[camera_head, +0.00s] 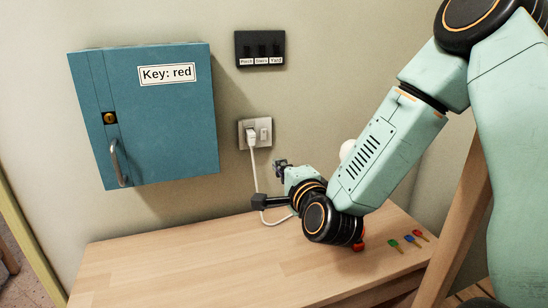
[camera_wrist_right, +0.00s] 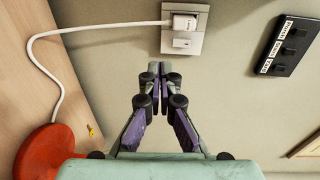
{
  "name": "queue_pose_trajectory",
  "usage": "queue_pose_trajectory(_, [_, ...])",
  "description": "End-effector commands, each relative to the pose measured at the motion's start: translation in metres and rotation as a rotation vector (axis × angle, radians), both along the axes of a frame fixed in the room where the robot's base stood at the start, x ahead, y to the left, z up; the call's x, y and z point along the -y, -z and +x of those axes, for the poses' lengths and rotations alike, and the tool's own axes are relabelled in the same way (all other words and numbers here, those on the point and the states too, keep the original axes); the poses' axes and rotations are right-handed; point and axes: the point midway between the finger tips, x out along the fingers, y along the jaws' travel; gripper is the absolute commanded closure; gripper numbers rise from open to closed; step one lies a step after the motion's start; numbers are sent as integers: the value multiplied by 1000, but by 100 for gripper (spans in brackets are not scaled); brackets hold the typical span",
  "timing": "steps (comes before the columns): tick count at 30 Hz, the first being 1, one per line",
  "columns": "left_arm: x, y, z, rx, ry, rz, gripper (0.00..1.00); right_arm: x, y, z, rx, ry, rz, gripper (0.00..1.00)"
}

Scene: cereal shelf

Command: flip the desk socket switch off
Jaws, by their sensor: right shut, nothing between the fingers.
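The desk socket is a pale wall plate (camera_head: 241,127) above the desk, with a white plug (camera_head: 252,138) in its left part and a small rocker switch (camera_head: 264,134) on its right. In the right wrist view the plate (camera_wrist_right: 198,48) is just ahead, with the plug (camera_wrist_right: 186,22) and the switch (camera_wrist_right: 181,43). My right gripper (camera_head: 279,163) is below and right of the plate. Its fingers (camera_wrist_right: 161,68) are shut and empty, pointing at the wall short of the switch. Whether the switch is on or off is too small to tell. My left gripper is out of view.
A white cord (camera_head: 257,180) hangs from the plug to the wooden desk (camera_head: 190,265). A blue cabinet (camera_head: 160,125) labelled "Key: red" hangs left. A black three-switch panel (camera_head: 260,48) is above the socket. Several coloured keys (camera_head: 408,239) and a red object (camera_wrist_right: 48,152) are on the desk.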

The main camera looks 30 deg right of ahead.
Motion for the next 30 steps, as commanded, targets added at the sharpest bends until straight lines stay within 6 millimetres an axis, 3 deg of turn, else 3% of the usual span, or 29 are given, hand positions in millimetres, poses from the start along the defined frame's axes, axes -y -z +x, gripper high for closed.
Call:
queue_pose_trajectory(3, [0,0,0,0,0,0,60,-4,3,-18,-1,1,5,100])
queue_pose_trajectory(9, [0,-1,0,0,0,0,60,-8,5,-34,0,1,1,100])
queue_pose_trajectory(30, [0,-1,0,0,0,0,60,-9,5,-38,1,1,0,100])
